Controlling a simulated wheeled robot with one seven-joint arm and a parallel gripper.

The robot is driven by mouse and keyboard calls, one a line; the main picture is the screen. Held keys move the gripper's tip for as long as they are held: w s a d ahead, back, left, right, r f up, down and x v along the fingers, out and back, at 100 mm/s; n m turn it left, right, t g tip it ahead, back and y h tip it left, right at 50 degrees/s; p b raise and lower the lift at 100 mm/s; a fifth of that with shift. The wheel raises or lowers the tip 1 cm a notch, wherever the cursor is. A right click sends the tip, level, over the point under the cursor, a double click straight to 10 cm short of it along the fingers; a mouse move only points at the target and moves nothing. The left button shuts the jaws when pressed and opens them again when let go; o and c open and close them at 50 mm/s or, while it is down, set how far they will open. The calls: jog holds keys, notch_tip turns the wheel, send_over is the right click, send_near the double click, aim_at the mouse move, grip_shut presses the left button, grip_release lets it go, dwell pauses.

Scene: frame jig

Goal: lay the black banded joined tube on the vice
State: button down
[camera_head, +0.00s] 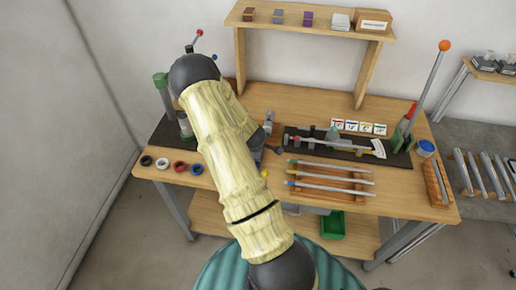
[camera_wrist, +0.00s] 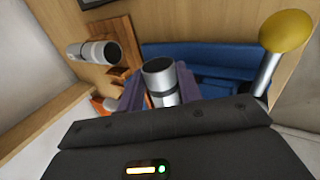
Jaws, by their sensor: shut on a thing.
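In the wrist view, my gripper (camera_wrist: 160,88) has its two dark purple fingers on either side of a short silver tube. This black banded tube (camera_wrist: 162,84) shows a dark open end and a black band between the fingers; its lower part is hidden by my gripper body. The blue vice (camera_wrist: 215,58) lies beyond and below the tube, with a yellow ball on its handle (camera_wrist: 285,32). I cannot tell whether the tube touches the vice. In the head view, my arm hides most of the vice (camera_head: 257,139) and the tube.
Another silver tube end (camera_wrist: 93,53) shows at left in the wrist view. On the bench (camera_head: 410,193), a wooden rack (camera_head: 329,181) holds three rods, right of the vice. Several coloured rings lie at left. A shelf (camera_head: 305,24) stands behind; an orange-topped lever (camera_head: 444,46) rises at right.

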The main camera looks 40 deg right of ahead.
dwell(0.3)
jog(key=c, duration=0.9)
grip_release()
jog(key=shift+o, duration=0.2)
jog(key=b+v, duration=0.3)
jog(key=v, duration=1.4)
jog(key=shift+r, duration=0.15)
jog(key=shift+s+a, duration=0.1)
jog(key=shift+a, duration=0.1)
